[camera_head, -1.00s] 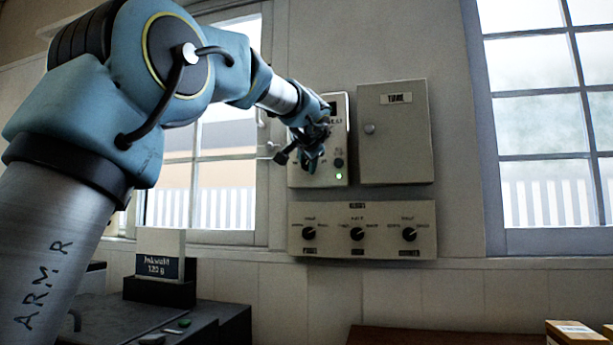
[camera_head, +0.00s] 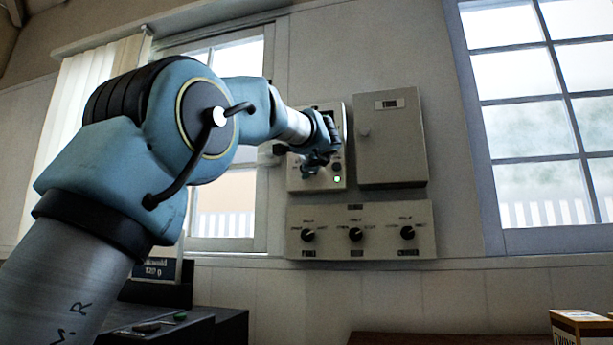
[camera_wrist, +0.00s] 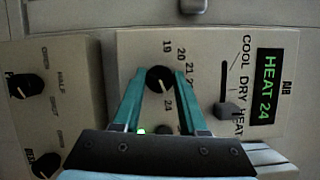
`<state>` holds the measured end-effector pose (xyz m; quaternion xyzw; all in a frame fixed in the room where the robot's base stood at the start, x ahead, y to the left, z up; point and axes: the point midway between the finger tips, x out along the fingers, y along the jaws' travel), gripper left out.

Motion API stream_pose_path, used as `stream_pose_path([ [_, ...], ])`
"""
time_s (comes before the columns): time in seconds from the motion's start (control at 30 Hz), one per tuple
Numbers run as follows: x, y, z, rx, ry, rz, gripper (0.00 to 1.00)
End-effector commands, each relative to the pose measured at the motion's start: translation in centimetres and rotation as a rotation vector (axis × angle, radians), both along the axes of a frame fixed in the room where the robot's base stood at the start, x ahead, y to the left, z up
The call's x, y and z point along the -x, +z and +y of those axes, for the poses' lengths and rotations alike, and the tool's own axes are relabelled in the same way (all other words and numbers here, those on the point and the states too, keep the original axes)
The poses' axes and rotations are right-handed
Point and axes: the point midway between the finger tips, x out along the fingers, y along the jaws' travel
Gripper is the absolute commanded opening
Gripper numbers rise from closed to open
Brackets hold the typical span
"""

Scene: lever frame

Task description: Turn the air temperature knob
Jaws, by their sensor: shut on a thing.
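The air temperature knob (camera_wrist: 160,78) is a round black dial in the wrist view, with numbers from 19 to 24 around it. My gripper (camera_wrist: 156,76) has one teal finger on each side of the knob and is shut on it. In the head view my gripper (camera_head: 314,164) is at the lower part of the air panel (camera_head: 340,163) and hides the knob. The display (camera_wrist: 266,86) reads HEAT 24. The mode slider (camera_wrist: 227,110) stands near HEAT. A green light glows on the panel.
A panel with several black knobs (camera_head: 382,215) is mounted just below. A closed grey box (camera_head: 392,140) with a small round knob is on the right of the air panel. Windows flank the wall. A dark machine (camera_head: 215,325) stands at lower left and a carton (camera_head: 580,328) at lower right.

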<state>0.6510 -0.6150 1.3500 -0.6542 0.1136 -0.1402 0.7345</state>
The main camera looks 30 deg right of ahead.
Motion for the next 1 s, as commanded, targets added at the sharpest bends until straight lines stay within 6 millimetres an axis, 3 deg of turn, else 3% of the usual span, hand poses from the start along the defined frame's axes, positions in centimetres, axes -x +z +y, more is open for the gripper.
stream_pose_path([
  [0.77, 0.01, -0.19, -0.08, -0.071, -0.002, -0.063, 0.0],
  [0.8, 0.01, -0.19, -0.08, -0.071, -0.002, -0.063, 0.46],
  [1.0, 0.01, -0.14, -0.05, -0.07, -0.001, -0.063, 0.69],
])
